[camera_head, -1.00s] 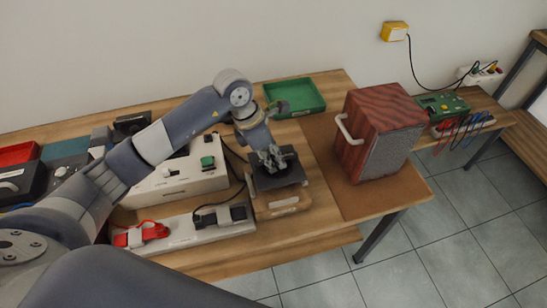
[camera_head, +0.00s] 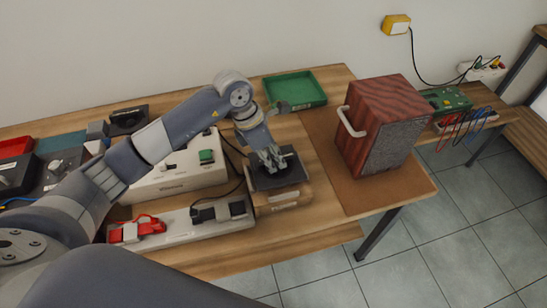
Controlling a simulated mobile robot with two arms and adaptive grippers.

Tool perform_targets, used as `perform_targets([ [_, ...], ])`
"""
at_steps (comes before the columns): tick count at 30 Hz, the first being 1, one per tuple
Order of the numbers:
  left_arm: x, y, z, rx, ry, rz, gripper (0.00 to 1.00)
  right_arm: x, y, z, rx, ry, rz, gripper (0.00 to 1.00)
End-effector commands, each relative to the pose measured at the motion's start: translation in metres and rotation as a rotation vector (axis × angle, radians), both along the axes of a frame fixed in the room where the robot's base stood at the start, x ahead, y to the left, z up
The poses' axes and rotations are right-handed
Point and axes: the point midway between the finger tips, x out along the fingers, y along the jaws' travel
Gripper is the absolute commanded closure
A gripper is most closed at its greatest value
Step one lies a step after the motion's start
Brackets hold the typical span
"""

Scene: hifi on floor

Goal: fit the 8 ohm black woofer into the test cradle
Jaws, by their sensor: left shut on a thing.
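My left gripper (camera_head: 270,157) points down near the middle of the table and is shut on a black woofer (camera_head: 291,174). The woofer has a dark square frame, and the fingers cover its middle. It is directly over the test cradle (camera_head: 285,199), a light wooden block whose front face shows below it. The woofer hides the cradle's top, so I cannot tell whether it is seated or just above. A second black square part (camera_head: 128,120) lies at the back left of the table. My right gripper is out of view.
A white instrument box (camera_head: 177,182) and a pale strip with red and black clips (camera_head: 180,230) stand left of the cradle. A green tray (camera_head: 296,90) is behind it. A red-brown speaker cabinet (camera_head: 380,125) stands right on a brown mat (camera_head: 372,195).

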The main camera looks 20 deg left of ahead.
Motion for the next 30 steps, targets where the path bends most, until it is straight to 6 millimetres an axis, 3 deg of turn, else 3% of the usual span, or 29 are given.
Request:
perform_targets([
  [27,0.001,0.0,-0.027,-0.004,-0.005,0.0,1.0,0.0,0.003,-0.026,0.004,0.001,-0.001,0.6],
  [28,0.001,0.0,-0.027,-0.003,-0.006,0.001,0.86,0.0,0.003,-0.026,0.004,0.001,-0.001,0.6],
  [30,0.001,0.0,-0.026,-0.003,-0.006,0.001,0.7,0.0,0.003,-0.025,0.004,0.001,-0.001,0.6],
])
